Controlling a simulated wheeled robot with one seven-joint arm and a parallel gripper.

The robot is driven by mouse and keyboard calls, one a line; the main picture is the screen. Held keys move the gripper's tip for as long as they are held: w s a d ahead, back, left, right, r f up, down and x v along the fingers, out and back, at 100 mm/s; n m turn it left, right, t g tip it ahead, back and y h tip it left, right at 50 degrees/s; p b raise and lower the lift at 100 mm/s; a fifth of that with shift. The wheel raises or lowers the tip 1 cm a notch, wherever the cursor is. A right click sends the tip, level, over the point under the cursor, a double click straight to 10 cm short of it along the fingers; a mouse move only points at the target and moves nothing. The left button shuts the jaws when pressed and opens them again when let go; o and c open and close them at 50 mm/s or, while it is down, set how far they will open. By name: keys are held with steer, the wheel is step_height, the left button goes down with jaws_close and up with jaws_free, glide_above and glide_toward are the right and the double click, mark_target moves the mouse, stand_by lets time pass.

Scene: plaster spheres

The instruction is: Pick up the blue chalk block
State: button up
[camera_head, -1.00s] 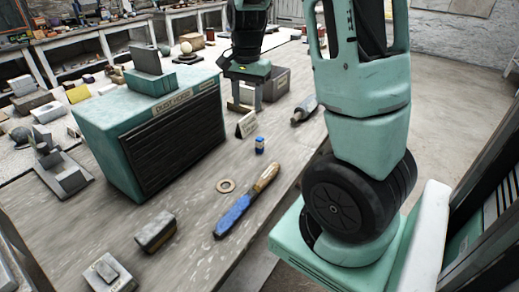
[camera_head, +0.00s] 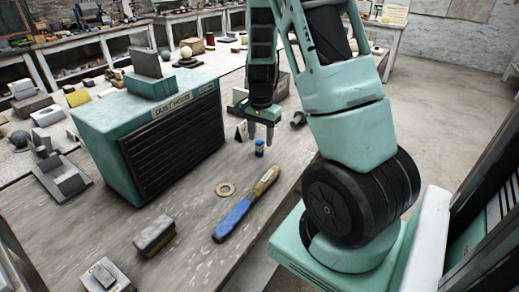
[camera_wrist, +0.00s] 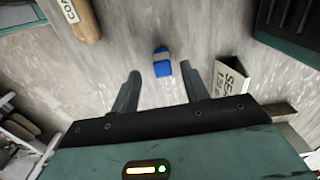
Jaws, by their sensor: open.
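The blue chalk block (camera_head: 259,148) is a small blue piece with a pale band around it. It stands on the grey workbench (camera_head: 190,205), right of the dust hood. In the wrist view the block (camera_wrist: 162,66) lies just beyond and between the two fingertips. My gripper (camera_head: 261,136) points down close above and behind the block in the head view. Its fingers (camera_wrist: 165,76) are apart with nothing between them, and the block appears untouched.
The green dust hood (camera_head: 150,120) stands left of the block. A blue-bladed tool with a wooden handle (camera_head: 245,205) and a ring (camera_head: 225,189) lie nearer. A folded sign card (camera_wrist: 231,76) stands close beside my right finger in the wrist view.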

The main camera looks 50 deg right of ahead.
mark_target(260, 142)
step_height(260, 142, down, 5)
steer(key=shift+w+r, duration=0.1)
steer(key=shift+w, duration=0.05)
jaws_close()
step_height(260, 142, up, 10)
stand_by(0.7)
